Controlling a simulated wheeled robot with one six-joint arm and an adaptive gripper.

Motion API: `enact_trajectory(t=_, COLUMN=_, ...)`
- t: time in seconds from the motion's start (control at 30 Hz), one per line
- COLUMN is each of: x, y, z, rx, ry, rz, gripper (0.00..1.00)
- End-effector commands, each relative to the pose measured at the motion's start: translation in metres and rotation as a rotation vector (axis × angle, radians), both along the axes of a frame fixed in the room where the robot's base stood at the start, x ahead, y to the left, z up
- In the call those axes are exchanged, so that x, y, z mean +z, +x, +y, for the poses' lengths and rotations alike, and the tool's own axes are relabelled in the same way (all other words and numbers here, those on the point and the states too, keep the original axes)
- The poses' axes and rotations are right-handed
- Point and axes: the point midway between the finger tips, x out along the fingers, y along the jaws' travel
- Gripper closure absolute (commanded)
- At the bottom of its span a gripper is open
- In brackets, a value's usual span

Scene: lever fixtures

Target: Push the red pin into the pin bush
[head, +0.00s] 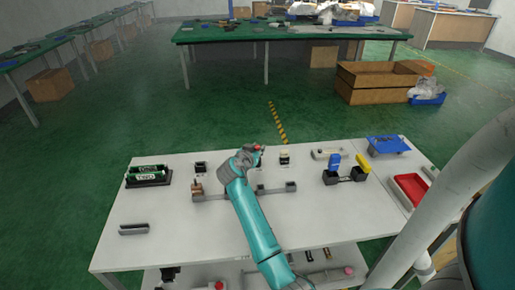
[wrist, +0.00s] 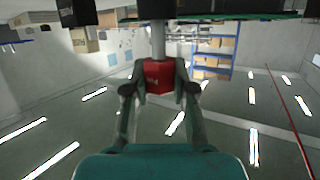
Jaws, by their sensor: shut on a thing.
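My gripper (head: 258,150) is over the back middle of the white table, with a small bit of red showing at its tip. In the wrist view my gripper (wrist: 159,82) is shut on the red pin (wrist: 158,77), its fingers on either side of the red head. A grey shaft (wrist: 157,42) runs from the head toward a dark block (wrist: 157,9) at the picture's top edge. Whether the shaft is inside that block cannot be told. A small black block with a pale top (head: 284,158) stands just right of my gripper in the head view. I cannot tell for sure which block is the pin bush.
The white table (head: 160,215) also bears a green-and-black fixture (head: 148,175), a small black block (head: 200,167), a grey rail (head: 276,188), a blue-and-yellow lever fixture (head: 343,173) and a red tray (head: 410,186). The table's front left is mostly clear.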

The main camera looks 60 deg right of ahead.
Motion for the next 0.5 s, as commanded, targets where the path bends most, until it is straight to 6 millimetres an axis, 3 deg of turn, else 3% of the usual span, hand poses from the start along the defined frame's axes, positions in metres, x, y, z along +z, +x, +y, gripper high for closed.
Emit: enact_trajectory(t=0.5, x=-0.0112, y=-0.0003, z=0.0, rx=-0.001, ry=0.0, rz=0.0, gripper=1.0)
